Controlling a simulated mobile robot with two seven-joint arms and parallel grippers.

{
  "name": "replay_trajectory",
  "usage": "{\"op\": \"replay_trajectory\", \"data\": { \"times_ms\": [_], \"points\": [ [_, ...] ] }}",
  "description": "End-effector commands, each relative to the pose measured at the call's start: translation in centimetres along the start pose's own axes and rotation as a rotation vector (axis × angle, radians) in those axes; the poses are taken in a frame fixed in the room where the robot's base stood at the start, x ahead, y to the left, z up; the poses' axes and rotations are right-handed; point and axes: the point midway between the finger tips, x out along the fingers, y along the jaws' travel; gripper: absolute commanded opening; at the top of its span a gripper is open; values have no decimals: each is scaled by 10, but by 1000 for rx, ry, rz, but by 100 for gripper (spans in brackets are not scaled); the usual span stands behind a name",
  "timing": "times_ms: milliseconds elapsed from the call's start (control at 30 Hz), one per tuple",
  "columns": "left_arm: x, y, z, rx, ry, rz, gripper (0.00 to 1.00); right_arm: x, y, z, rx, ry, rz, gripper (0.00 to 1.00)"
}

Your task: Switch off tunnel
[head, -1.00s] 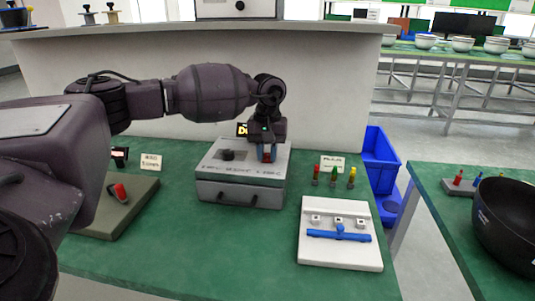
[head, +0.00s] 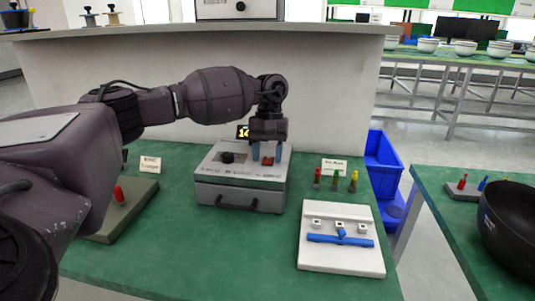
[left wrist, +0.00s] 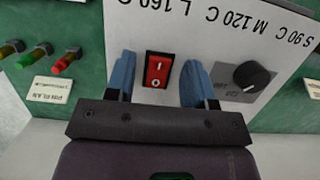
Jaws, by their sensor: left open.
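A grey box unit (head: 240,192) stands on the green table, with a front handle, a dark knob (head: 228,157) and a red rocker switch (head: 267,160) on its top. In the left wrist view the red switch (left wrist: 157,71) shows marks I and O in a black frame; which side is pressed I cannot tell. My left gripper (head: 267,152) is open above the switch, its blue fingers on either side of it, holding nothing. In the left wrist view the gripper (left wrist: 158,84) straddles the switch, with the knob (left wrist: 252,76) to the right. My right gripper is out of view.
A lit display (head: 243,132) is partly hidden behind my arm. A white panel with a blue lever (head: 340,239) lies right of the box, behind it red, green and yellow indicators (head: 335,183). A board with a red lever (head: 119,195) is at left. A blue bin (head: 383,160) stands beyond.

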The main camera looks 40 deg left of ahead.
Motion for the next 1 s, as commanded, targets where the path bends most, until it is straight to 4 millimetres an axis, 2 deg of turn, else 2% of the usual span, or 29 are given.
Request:
{"op": "replay_trajectory", "data": {
  "times_ms": [167, 633, 800, 1000],
  "points": [
    [-4, 0, 0, 0, 2, 1, 49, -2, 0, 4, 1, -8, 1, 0],
    [-66, 1, 0, 0, 2, 3, 49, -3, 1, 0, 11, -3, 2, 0],
    [-75, 0, 0, 0, 0, 1, 49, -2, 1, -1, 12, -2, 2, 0],
    [-75, 0, 0, 0, 0, 0, 49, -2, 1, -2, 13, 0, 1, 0]
  ]
}}
